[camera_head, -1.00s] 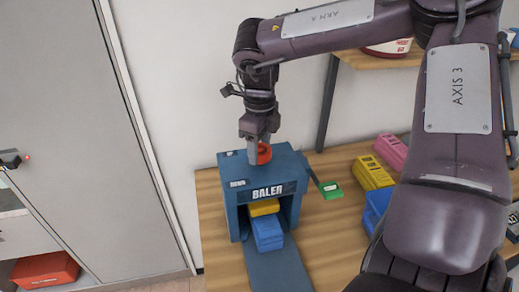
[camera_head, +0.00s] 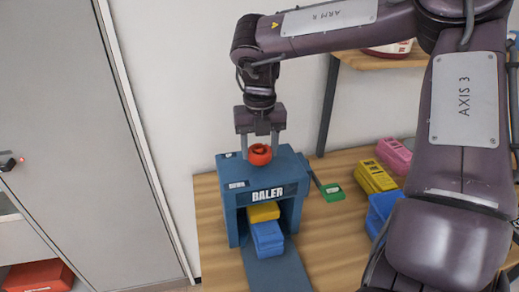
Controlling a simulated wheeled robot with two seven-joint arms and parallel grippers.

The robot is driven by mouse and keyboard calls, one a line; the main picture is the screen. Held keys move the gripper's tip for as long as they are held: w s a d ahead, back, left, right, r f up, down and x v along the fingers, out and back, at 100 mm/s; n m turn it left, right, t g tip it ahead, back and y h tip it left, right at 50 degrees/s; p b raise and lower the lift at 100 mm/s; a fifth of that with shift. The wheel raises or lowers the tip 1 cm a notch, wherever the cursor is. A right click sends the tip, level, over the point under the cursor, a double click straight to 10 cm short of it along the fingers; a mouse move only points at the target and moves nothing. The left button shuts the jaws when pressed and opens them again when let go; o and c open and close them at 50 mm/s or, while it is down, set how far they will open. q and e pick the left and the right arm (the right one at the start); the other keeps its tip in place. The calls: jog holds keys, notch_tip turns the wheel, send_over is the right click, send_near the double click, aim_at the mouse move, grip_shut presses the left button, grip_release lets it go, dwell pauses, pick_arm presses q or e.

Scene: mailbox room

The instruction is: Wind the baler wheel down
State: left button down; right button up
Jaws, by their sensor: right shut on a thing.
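The blue baler (camera_head: 247,166) stands on the wooden table, its name on the front. The red-orange wheel (camera_head: 260,155) sits on its top. My right gripper (camera_head: 260,152) points down from above, with one finger on each side of the wheel, shut on it. Inside the baler's opening, a yellow bale-like block (camera_head: 263,212) lies behind a blue one (camera_head: 267,237). A green-ended lever (camera_head: 332,192) sticks out at the baler's right side. My left gripper is not in view.
Yellow (camera_head: 374,177), pink (camera_head: 394,155) and blue (camera_head: 382,208) blocks lie on the table (camera_head: 330,240) to the right. A shelf (camera_head: 375,60) is above, behind my right arm. A grey door (camera_head: 80,120) and a red box (camera_head: 38,275) are at left.

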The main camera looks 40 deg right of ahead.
jog(key=m+b, duration=0.1)
jog(key=m, duration=0.3)
jog(key=shift+w+m, duration=0.1)
jog(key=shift+m, duration=0.3)
jog(key=m+b, duration=0.1)
jog(key=m, duration=0.3)
jog(key=shift+b, duration=0.3)
jog(key=m+b, duration=0.1)
jog(key=m, duration=0.4)
jog(key=shift+b, duration=0.3)
jog(key=m+b, duration=0.1)
jog(key=m, duration=0.3)
jog(key=shift+m+b, duration=0.3)
jog(key=shift+b, duration=0.1)
jog(key=m+b, duration=0.2)
jog(key=m, duration=0.2)
jog(key=m+b, duration=0.2)
jog(key=m, duration=0.3)
jog(key=m+b, duration=0.1)
jog(key=m, duration=0.3)
jog(key=shift+b, duration=0.3)
jog(key=m+b, duration=0.1)
jog(key=m, duration=0.4)
jog(key=shift+r, duration=0.15)
jog(key=shift+m, duration=0.3)
